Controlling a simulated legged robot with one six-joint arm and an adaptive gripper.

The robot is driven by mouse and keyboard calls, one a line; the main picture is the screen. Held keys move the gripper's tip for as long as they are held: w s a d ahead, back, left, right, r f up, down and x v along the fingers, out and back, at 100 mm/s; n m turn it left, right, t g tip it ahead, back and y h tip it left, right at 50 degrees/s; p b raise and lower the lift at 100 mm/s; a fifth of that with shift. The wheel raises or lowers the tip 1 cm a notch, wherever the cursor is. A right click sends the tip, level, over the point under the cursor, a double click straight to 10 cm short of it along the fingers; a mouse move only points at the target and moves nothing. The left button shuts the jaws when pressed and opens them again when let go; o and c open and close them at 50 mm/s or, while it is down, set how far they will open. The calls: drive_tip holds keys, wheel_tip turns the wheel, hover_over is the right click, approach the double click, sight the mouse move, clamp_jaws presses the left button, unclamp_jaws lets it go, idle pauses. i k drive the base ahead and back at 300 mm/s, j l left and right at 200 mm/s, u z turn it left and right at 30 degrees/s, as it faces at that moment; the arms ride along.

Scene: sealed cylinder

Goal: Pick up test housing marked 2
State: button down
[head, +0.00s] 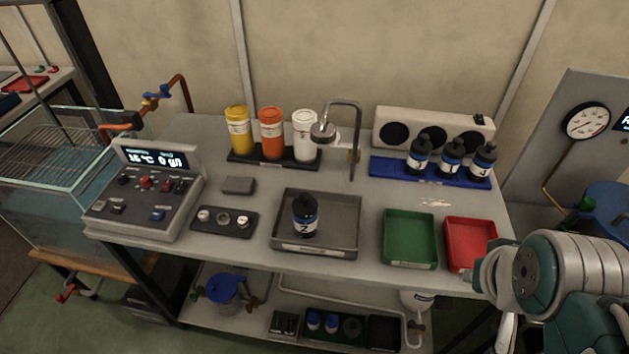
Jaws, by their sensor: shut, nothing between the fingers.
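A black bottle-shaped housing (305,215) with a white-and-blue label that reads 2 stands upright in the grey metal tray (345,248) at the middle front of the bench. Three similar black housings stand in a row on the blue rack (386,169) at the back right; their small marks are hard to read. My arm shows at the right edge, at the bench's front right corner and well apart from the housing in the grey tray. My gripper cannot be made out in this view.
A tap (343,104) arches up behind the grey tray. Green (409,259) and red (470,265) bins stand to its right. A control box (145,195), small dark fixture (223,222) and yellow, orange and white containers stand left and behind. Bare bench lies between tray and blue rack.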

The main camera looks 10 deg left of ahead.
sight(305, 207)
drive_tip(key=i+j+u, duration=0.1)
drive_tip(key=j, duration=1.2)
